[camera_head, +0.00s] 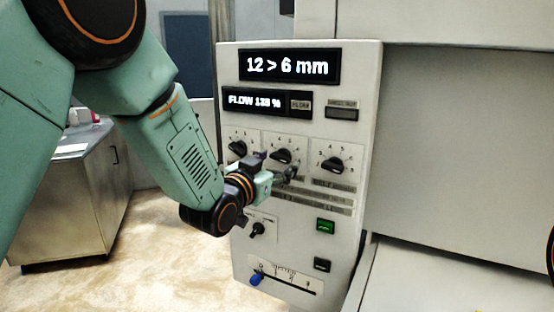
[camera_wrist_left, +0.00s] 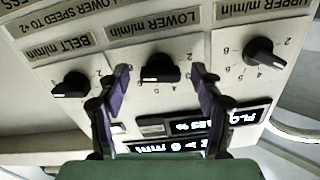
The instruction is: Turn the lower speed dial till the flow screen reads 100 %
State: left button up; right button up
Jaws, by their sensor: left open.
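The lower speed dial (camera_head: 281,156) is the black middle knob of three on the panel. In the left wrist view, which sees the panel upside down, this dial (camera_wrist_left: 160,68) has the LOWER m/min label. My left gripper (camera_head: 274,168) is in front of it, open. In the wrist view the two fingers (camera_wrist_left: 160,76) stand either side of the dial with gaps; contact cannot be seen. The flow screen (camera_head: 254,102) reads about 135 %, its last digit blurred. It is partly hidden by a finger in the wrist view (camera_wrist_left: 238,117). My right gripper is not in view.
The upper dial (camera_head: 237,148) and belt dial (camera_head: 332,164) flank the lower dial closely. A thickness screen (camera_head: 289,66) reads 12 > 6 mm. Below are a small selector (camera_head: 257,229), a green button (camera_head: 325,226), a black button (camera_head: 322,265) and a blue-knobbed slider (camera_head: 257,279).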

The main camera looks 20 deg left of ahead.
pick_arm(q)
jog(key=shift+w+d, duration=0.3)
jog(key=shift+w, duration=0.1)
jog(key=shift+d+r, duration=0.1)
jog(key=shift+r, duration=0.05)
jog(key=shift+s+a+r, duration=0.15)
jog(key=shift+s+a, duration=0.15)
jog(key=shift+a, duration=0.15)
jog(key=shift+w+d+f, duration=0.2)
jog(key=shift+w+f, duration=0.05)
jog(key=shift+w, duration=0.2)
jog(key=c, duration=0.3)
jog(key=shift+d, duration=0.1)
jog(key=shift+c, duration=1)
jog(key=shift+s+a, duration=0.1)
jog(key=shift+a, duration=0.1)
jog(key=c, duration=0.5)
jog(key=shift+d, duration=0.1)
jog(key=shift+c, duration=0.7)
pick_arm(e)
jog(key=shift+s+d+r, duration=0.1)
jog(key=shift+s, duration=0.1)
